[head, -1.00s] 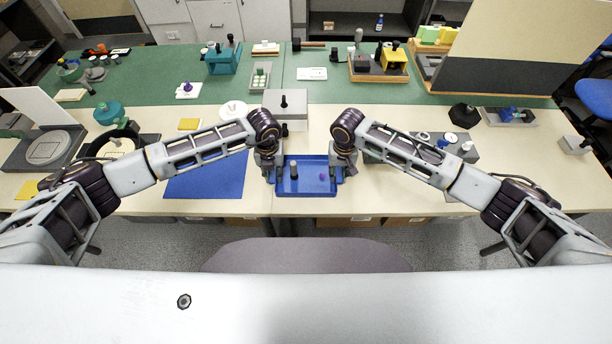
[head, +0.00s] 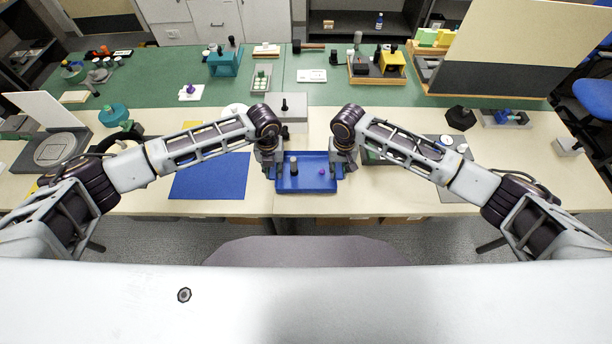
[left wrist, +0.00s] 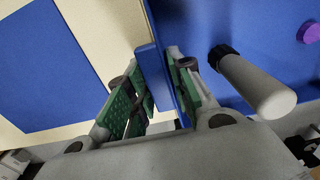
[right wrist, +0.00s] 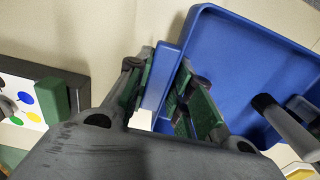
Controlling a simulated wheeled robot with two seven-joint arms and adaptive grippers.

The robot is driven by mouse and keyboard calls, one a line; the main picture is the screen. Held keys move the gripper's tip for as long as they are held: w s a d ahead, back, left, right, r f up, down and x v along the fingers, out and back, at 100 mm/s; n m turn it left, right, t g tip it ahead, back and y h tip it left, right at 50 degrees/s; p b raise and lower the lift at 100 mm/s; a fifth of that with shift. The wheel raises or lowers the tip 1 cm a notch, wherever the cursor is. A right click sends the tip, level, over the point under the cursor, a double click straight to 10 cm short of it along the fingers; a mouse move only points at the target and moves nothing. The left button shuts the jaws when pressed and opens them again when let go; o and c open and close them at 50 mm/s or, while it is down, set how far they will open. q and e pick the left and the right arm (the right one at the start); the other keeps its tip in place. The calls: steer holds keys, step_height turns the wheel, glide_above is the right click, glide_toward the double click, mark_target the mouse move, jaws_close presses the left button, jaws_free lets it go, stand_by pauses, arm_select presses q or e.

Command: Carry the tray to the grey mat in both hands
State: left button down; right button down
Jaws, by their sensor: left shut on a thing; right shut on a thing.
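A blue tray (head: 307,186) is held level between my two grippers at the front middle of the bench, and appears slightly above it. It carries a grey post with a black end (head: 294,165) and a small purple piece (head: 321,172). My left gripper (head: 272,172) is shut on the tray's left side; the left wrist view shows its green pads around the blue edge (left wrist: 153,78). My right gripper (head: 343,170) is shut on the right side, with the edge between its pads in the right wrist view (right wrist: 161,80). A flat grey mat (head: 452,193) lies right, partly hidden by my right arm.
A blue mat (head: 209,177) lies just left of the tray. A grey block with a black knob (head: 287,112) stands behind the tray. A green mat (head: 180,98) with several tools covers the back. Bare bench shows between the tray and the grey mat.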

arm_select(q)
steer(key=shift+a+r+p, duration=0.1)
steer(key=shift+r+p, duration=0.3)
steer(key=shift+r, duration=0.1)
arm_select(e)
steer(key=shift+r, duration=0.5)
arm_select(q)
steer(key=shift+r, duration=0.1)
arm_select(e)
steer(key=shift+r, duration=0.1)
arm_select(q)
steer(key=shift+f, duration=0.25)
arm_select(e)
steer(key=shift+d+f, duration=0.1)
steer(key=shift+f, duration=0.15)
